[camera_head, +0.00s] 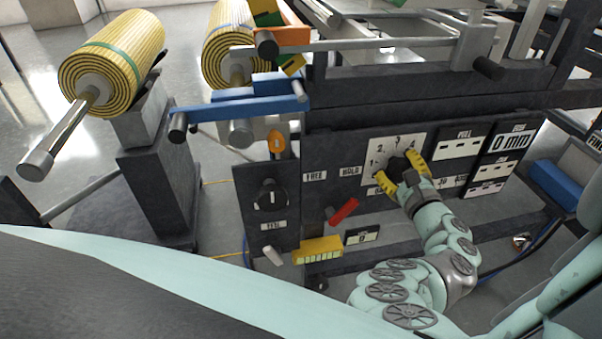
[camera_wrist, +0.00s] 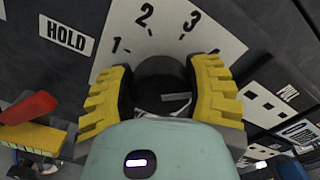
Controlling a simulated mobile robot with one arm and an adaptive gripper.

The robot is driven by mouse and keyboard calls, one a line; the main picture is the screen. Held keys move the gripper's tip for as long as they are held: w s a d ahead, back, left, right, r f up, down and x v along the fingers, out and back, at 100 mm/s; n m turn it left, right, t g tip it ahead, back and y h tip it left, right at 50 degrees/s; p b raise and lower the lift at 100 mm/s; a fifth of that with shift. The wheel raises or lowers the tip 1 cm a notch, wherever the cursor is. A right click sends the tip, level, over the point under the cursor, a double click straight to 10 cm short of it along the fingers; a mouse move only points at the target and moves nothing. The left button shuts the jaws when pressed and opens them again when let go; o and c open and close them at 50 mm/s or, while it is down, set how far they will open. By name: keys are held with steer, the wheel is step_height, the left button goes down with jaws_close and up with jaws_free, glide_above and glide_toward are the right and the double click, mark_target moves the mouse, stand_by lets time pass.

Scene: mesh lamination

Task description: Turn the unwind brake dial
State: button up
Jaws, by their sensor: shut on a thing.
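The brake dial is a round black knob (camera_head: 398,165) on a white scale plate (camera_head: 381,154) marked with numbers, set in the dark machine panel. My gripper (camera_head: 403,173) is shut on the dial, with a yellow ribbed finger on either side. In the wrist view the dial (camera_wrist: 160,75) sits between the two fingers of my gripper (camera_wrist: 160,92). The marks 1, 2 and 3 show on the scale plate (camera_wrist: 165,43) there; the right finger partly covers the mark after 3. A light bar shows on the dial's face, but which number it points to is unclear.
A red lever (camera_head: 344,211) and a yellow block (camera_head: 318,250) stick out left of and below the dial. Another black knob (camera_head: 270,196) is on the panel at left. FREE and HOLD (camera_head: 350,171) labels lie between them.

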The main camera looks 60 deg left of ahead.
steer(key=shift+a+n, duration=0.1)
steer(key=shift+n, duration=0.5)
steer(key=o, duration=1.2)
steer(key=shift+v, duration=3.85)
